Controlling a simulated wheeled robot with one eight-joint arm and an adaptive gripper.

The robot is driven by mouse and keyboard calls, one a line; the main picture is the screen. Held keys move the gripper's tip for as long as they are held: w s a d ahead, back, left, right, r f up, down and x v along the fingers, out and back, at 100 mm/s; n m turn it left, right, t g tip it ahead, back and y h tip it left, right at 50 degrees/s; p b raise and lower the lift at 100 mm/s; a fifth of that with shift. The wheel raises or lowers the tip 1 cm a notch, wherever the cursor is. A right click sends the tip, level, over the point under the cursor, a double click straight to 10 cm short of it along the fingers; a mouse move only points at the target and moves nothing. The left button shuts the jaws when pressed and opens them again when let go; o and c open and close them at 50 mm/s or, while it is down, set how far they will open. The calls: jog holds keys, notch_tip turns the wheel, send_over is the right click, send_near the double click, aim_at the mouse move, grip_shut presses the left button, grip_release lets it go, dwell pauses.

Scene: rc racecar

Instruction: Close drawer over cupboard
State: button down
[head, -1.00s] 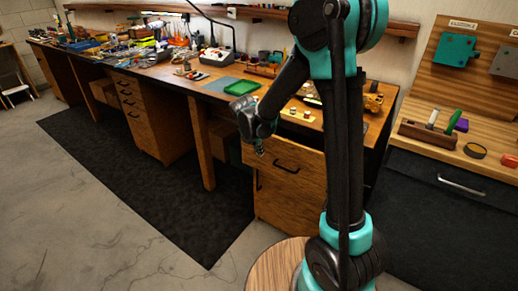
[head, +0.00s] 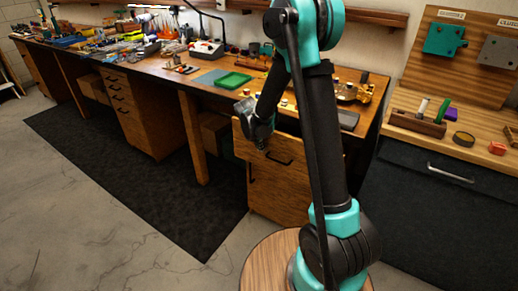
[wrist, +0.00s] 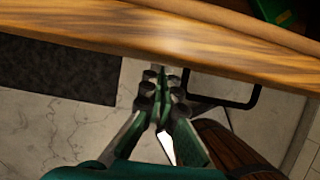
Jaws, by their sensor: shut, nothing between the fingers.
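The wooden drawer (head: 295,165) is under the right end of the long workbench and stands out from it. Its front carries a black bar handle (head: 279,158), which also shows in the wrist view (wrist: 245,98). Below it is the cupboard door (head: 275,195) with a dark upright handle at its left. My gripper (head: 263,146) is in front of the drawer's upper left part, left of the handle. In the wrist view my gripper (wrist: 162,82) has its fingers together and empty, close to the drawer front (wrist: 150,35). Whether it touches the wood I cannot tell.
The workbench (head: 165,68) bears a green tray (head: 234,81) and many tools. A post (head: 193,140) and another drawer unit (head: 145,120) stand to the left. A dark mat (head: 150,180) lies on clear floor. A black cabinet (head: 440,200) is at the right.

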jog(key=w+d, duration=0.6)
jog(key=w, duration=0.2)
jog(key=shift+w, duration=0.2)
